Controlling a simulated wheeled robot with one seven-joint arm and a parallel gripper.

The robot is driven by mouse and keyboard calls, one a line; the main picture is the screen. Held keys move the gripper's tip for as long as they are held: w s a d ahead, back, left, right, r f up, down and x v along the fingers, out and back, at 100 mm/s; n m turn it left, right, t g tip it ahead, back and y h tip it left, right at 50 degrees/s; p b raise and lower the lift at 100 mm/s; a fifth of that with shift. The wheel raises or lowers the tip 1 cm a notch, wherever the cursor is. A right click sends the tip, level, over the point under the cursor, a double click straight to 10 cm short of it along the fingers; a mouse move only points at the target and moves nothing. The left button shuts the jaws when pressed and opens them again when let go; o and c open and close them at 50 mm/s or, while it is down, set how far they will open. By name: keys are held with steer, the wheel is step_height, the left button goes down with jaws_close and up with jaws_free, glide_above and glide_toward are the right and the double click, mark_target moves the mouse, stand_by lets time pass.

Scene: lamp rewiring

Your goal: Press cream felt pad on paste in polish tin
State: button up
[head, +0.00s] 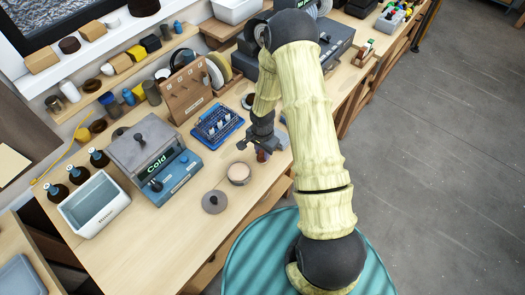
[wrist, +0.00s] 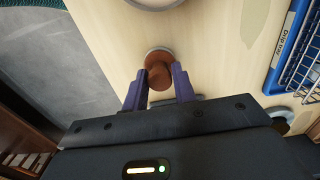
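My gripper (wrist: 159,82) has its dark purple fingers on both sides of a brown, rounded wooden handle, with no clear gap, so it looks shut on it. A round pad (wrist: 158,51) shows at the handle's far end; its felt face is hidden, so I cannot confirm the cream colour. In the head view, my gripper (head: 257,147) is low over the bench, behind and right of the polish tin (head: 239,174). The tin is round, open, with pale paste inside. The tin's rim also shows at the top of the wrist view (wrist: 155,5).
A blue drip tray (head: 217,125) with a wire rack stands behind. A blue-grey "Cold" device (head: 160,165) and a white bin (head: 95,203) stand at left. The bench front has free room.

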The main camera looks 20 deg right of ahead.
steer(key=c, duration=0.3)
steer(key=shift+r+p, duration=1.7)
steer(key=shift+r, duration=0.8)
steer(key=shift+c, duration=0.2)
